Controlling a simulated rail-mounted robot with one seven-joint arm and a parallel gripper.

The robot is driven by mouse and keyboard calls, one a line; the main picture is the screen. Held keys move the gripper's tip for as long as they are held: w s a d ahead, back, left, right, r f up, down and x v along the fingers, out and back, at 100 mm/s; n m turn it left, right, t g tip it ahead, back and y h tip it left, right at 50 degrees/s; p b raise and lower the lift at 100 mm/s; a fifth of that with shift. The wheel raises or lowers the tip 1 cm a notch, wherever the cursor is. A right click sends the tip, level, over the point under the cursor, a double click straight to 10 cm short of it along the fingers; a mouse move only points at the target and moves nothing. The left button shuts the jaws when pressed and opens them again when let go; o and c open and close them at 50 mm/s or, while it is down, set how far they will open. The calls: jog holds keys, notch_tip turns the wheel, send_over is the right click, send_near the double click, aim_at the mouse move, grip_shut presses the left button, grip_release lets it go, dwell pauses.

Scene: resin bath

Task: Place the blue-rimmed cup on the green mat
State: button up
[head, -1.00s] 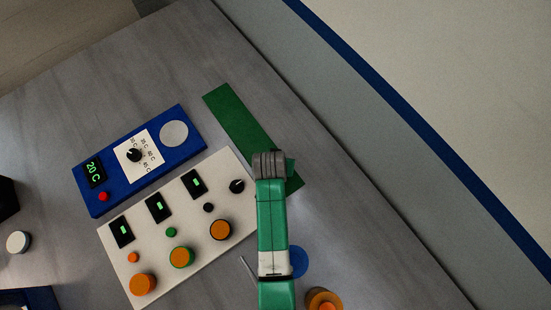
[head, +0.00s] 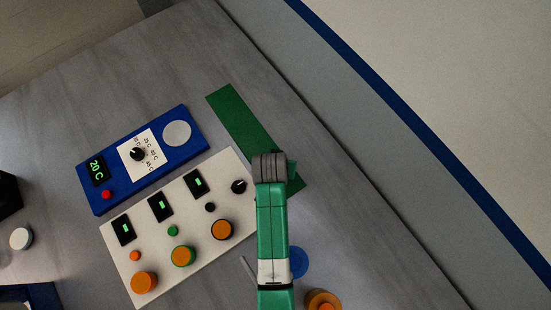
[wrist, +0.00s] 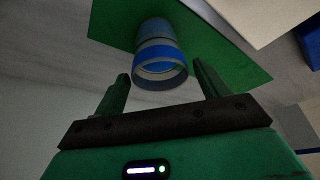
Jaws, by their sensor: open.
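The blue-rimmed cup (wrist: 157,60), greyish with a bright blue band near its open end, shows in the wrist view. It appears to stand on the green mat (wrist: 112,22), its open end toward the camera. In the head view the cup is hidden behind my arm, and the mat (head: 243,118) runs diagonally past the arm's far end. My gripper (wrist: 163,74) is open, one finger on each side of the cup, with visible gaps. In the head view the fingers are hidden; only the wrist housing shows over the mat's near end.
A white panel (head: 180,207) with several orange-topped round pieces and small displays lies left of my arm. A blue unit (head: 112,185) with a dial and a 20 C readout lies behind it. A blue disc (head: 299,262) and an orange round piece (head: 323,299) lie near the arm.

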jog(key=v, duration=0.8)
jog(key=shift+r+p, duration=0.15)
jog(key=shift+p, duration=0.2)
jog(key=w+r+t, duration=0.3)
jog(key=r+t, duration=0.1)
jog(key=r, duration=0.7)
jog(key=w+r+n+t, duration=0.1)
jog(key=w+r+t, duration=0.2)
jog(key=r, duration=0.8)
jog(key=w+r+t, duration=0.3)
jog(key=r+t, duration=0.1)
jog(key=r, duration=0.7)
jog(key=s+r+t+p, duration=0.3)
jog(key=s+r, duration=0.1)
jog(key=r, duration=0.9)
jog(key=s+r+n+t+y+p, duration=0.1)
jog(key=s+r+t+p, duration=0.2)
jog(key=r, duration=1)
jog(key=s+a+r+t+p, duration=0.1)
jog(key=s+r+t+p, duration=0.2)
jog(key=r, duration=1.1)
jog(key=shift+s+n+t+p, duration=0.3)
jog(key=shift+s+p, duration=0.95)
jog(key=shift+s, duration=0.6)
jog(key=shift+r, duration=0.1)
